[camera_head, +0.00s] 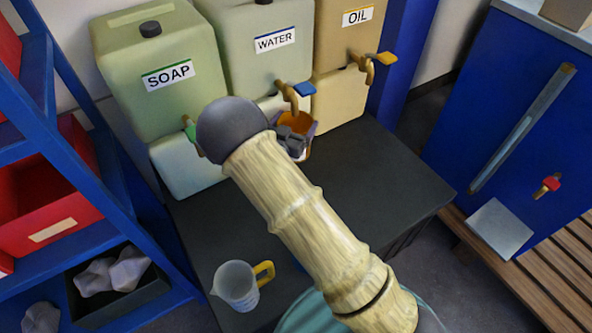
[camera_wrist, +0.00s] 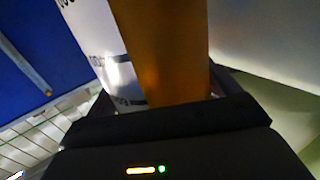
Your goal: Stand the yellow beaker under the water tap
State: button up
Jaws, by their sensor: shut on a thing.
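A clear beaker with a yellow handle (camera_head: 264,274) stands upright on the dark table, at the front left, away from my gripper. My gripper (camera_head: 292,140) is shut on another beaker, whose orange part (camera_head: 297,121) shows just below the water tap (camera_head: 290,97). In the wrist view this held beaker shows a pale wall with printed marks (camera_wrist: 115,60) and an orange handle (camera_wrist: 170,50) in the jaws. My wrist hides much of it. I cannot tell whether its base touches the table. The water tap has a blue lever and sits on the WATER container (camera_head: 255,62).
The SOAP container (camera_head: 160,95) with a green tap stands left, the OIL container (camera_head: 345,35) with an orange-levered tap right. The dark table (camera_head: 370,165) is clear on its right. Blue shelving (camera_head: 105,165) borders the left. A blue cabinet (camera_head: 480,75) and slatted bench (camera_head: 560,265) are right.

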jog(key=shift+s+a+r, duration=0.1)
jog(key=shift+s, duration=0.1)
jog(key=shift+f, duration=0.3)
notch_tip(320, 180, down, 6)
jog(key=shift+w+r+b, duration=0.1)
jog(key=shift+r+b, duration=0.1)
jog(key=shift+b, duration=0.4)
jog(key=shift+f+b, duration=0.4)
jog(key=shift+f, duration=1.7)
jog(key=o, duration=1.6)
